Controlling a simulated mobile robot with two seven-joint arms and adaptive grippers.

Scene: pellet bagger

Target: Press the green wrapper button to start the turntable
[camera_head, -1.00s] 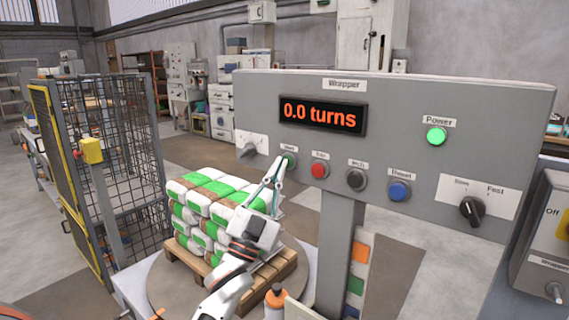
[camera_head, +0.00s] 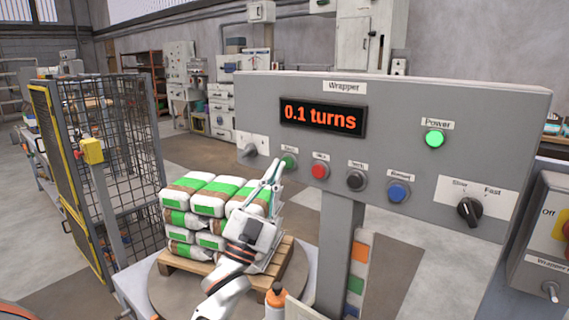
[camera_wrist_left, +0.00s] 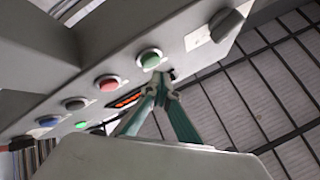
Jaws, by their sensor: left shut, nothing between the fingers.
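The grey wrapper panel (camera_head: 420,200) stands in front of me. Its green button (camera_head: 289,160) is at the left end of a row with a red, a black and a blue button. My left gripper (camera_head: 276,168) is shut and empty, its fingertips just beside and below the green button. The left wrist view shows the green button (camera_wrist_left: 150,59) just above the fingertips (camera_wrist_left: 162,88); I cannot tell whether they touch it. The display (camera_head: 322,117) reads 0.1 turns. The turntable (camera_head: 165,289) carries a pallet (camera_head: 262,266) of stacked bags (camera_head: 205,205). My right gripper is not in view.
The power lamp (camera_head: 435,139) glows green, and a Slow/Fast knob (camera_head: 470,210) sits at the panel's right. The panel's post (camera_head: 340,250) stands right of my left arm. A mesh cage (camera_head: 125,170) is at the left.

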